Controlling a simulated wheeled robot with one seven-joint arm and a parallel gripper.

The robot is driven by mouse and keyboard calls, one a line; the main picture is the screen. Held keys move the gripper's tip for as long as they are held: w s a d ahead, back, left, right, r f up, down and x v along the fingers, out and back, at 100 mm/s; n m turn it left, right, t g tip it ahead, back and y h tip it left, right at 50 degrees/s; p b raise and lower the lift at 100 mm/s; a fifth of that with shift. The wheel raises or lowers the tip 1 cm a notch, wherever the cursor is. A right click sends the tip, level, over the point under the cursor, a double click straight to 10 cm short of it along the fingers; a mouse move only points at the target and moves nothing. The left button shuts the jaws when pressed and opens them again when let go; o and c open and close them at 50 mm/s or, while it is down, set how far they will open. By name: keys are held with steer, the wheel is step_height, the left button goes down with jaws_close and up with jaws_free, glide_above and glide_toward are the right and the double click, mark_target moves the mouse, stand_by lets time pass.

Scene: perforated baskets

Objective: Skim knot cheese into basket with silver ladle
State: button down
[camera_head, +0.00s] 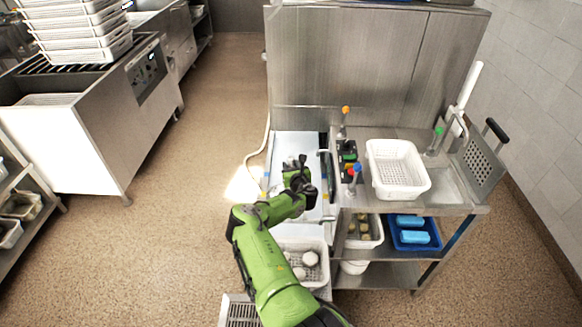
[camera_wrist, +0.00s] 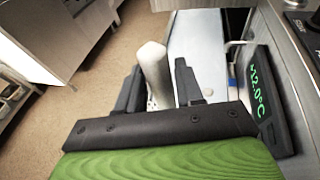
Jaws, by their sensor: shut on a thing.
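My gripper (camera_head: 300,172) is over the pale trough (camera_head: 292,146) in the head view. In the wrist view, the gripper (camera_wrist: 160,85) has its dark fingers on either side of a pale, rounded handle (camera_wrist: 153,66), and is shut on it. I take this for the ladle's handle; no silver bowl can be made out. A white perforated basket (camera_head: 283,246) stands at the near end of the trough, below my arm. White round lumps (camera_head: 310,258), likely knot cheese, lie in it. My arm hides part of the basket and trough.
A panel with green digits (camera_wrist: 262,92) is close to the right of my gripper. Open floor (camera_head: 190,200) lies to the left.

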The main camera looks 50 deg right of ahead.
mark_target(291, 158)
stand_by(0.7)
step_height(291, 158, up, 7)
steer(key=p, duration=0.5)
steer(key=shift+r+p, duration=0.1)
steer(key=shift+p, duration=0.3)
steer(key=w+a+f+n+t+y+b, duration=0.1)
steer(key=w+a+f+y, duration=0.1)
steer(key=a, duration=0.6)
steer(key=w+a+f+n+t+y+b, duration=0.1)
steer(key=a+f+n, duration=0.15)
steer(key=a, duration=0.55)
steer(key=s+a+r+n+y+b, duration=0.1)
steer(key=s+a+n+y+b, duration=0.1)
steer(key=a, duration=1.3)
steer(key=s+a+r+n+y+b, duration=0.1)
steer(key=s+a+r+y, duration=0.1)
steer(key=a, duration=1.4)
steer(key=s+y, duration=0.1)
steer(key=s, duration=0.1)
steer(key=shift+s+n+t+y+b, duration=0.3)
steer(key=shift+n+t+y+b, duration=0.05)
steer(key=shift+t+y+b, duration=0.05)
